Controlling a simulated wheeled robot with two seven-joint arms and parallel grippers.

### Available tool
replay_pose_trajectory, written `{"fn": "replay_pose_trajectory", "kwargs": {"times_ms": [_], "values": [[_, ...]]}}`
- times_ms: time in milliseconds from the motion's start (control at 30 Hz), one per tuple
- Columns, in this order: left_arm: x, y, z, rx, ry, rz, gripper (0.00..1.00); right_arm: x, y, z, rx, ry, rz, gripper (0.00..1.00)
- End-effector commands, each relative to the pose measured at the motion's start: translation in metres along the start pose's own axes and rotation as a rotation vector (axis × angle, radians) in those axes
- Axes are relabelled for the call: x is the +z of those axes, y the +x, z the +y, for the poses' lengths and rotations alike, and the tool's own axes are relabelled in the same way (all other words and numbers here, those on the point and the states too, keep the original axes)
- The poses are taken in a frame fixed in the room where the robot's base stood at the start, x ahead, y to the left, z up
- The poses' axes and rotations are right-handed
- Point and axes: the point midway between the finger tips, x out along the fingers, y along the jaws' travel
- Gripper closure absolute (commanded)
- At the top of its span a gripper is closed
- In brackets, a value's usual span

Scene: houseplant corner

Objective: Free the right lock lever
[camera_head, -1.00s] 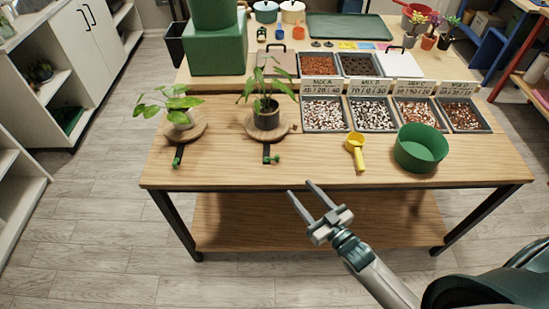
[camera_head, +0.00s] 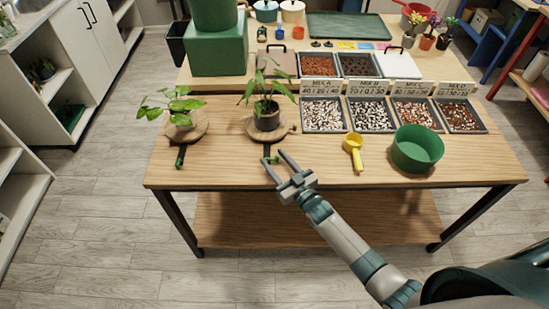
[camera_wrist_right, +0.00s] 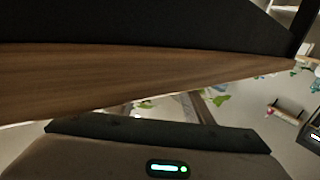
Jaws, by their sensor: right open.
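The right lock lever (camera_head: 267,150) is a short dark bar with a green knob, in front of the round wooden stand (camera_head: 250,131) under the right plant (camera_head: 267,113). My right gripper (camera_head: 273,156) is open, with its fingertips over the table's front part at this lever. The green knob shows between the fingertips; whether they touch it I cannot tell. The fingers partly hide the lever. The left lock lever (camera_head: 180,157) stands in front of the left plant's wooden stand (camera_head: 201,131). My left gripper is not in view. The right wrist view does not show the lever clearly.
A yellow scoop (camera_head: 353,150) and a green bowl (camera_head: 418,150) stand right of the lever. Labelled trays of mix (camera_head: 323,115) lie behind them. The table's wooden edge (camera_wrist_right: 150,75) crosses the right wrist view.

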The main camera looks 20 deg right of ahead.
Motion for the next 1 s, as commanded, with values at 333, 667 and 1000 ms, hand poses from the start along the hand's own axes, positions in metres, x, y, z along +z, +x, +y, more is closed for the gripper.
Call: {"fn": "replay_pose_trajectory", "kwargs": {"times_ms": [333, 667, 1000], "values": [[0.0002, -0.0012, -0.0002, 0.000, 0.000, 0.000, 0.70, 0.0001, 0.0072, -0.0004, 0.000, 0.000, 0.000, 0.53], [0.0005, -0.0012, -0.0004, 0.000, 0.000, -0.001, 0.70, 0.0002, 0.0069, 0.0003, 0.001, 0.000, -0.001, 1.00], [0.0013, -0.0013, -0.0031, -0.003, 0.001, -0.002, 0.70, -0.0004, 0.0067, 0.0061, 0.007, -0.003, -0.001, 1.00]]}}
